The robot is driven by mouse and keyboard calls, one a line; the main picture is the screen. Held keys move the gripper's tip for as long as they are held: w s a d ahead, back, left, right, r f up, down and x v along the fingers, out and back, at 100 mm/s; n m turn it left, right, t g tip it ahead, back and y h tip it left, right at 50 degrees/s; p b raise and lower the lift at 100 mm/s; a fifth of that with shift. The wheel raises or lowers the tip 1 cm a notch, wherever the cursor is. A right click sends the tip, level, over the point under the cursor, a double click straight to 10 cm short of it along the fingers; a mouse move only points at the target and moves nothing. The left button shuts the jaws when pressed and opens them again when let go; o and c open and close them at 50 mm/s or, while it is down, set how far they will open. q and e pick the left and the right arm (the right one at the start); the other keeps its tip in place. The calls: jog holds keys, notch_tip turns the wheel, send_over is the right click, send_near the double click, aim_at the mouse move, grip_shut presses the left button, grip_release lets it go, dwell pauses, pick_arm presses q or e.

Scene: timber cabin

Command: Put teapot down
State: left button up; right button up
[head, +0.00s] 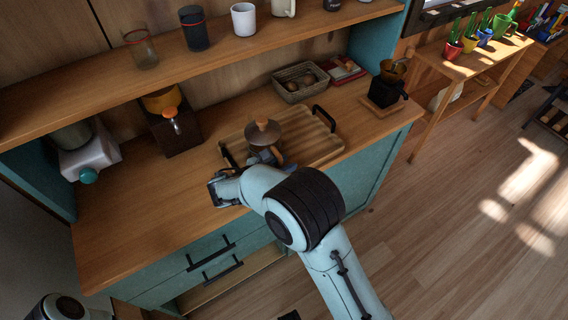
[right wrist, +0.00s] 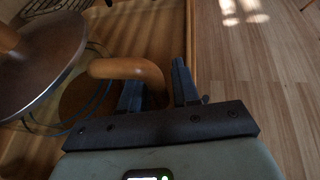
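The teapot (head: 263,132) has a round brown lid with a wooden knob, and it stands out over the left part of a ribbed wooden tray (head: 318,145) with black handles. In the right wrist view its lid (right wrist: 45,62), glass body and curved wooden handle (right wrist: 130,68) fill the left side. My right gripper (right wrist: 158,92) has its two fingers close on either side of the handle's bend, shut on it. I cannot tell whether the teapot's base touches the tray. My arm hides part of the teapot in the head view. My left gripper is not in view.
A wicker basket (head: 299,83) and a coffee grinder (head: 387,92) stand behind and right of the tray. A dispenser (head: 170,121) stands at left. A shelf (head: 190,60) with cups overhangs the back. The counter's front left (head: 130,220) is clear.

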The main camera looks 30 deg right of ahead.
jog(key=shift+r, duration=0.25)
jog(key=v, duration=1.2)
jog(key=shift+f+p, duration=0.15)
jog(key=shift+p, duration=0.15)
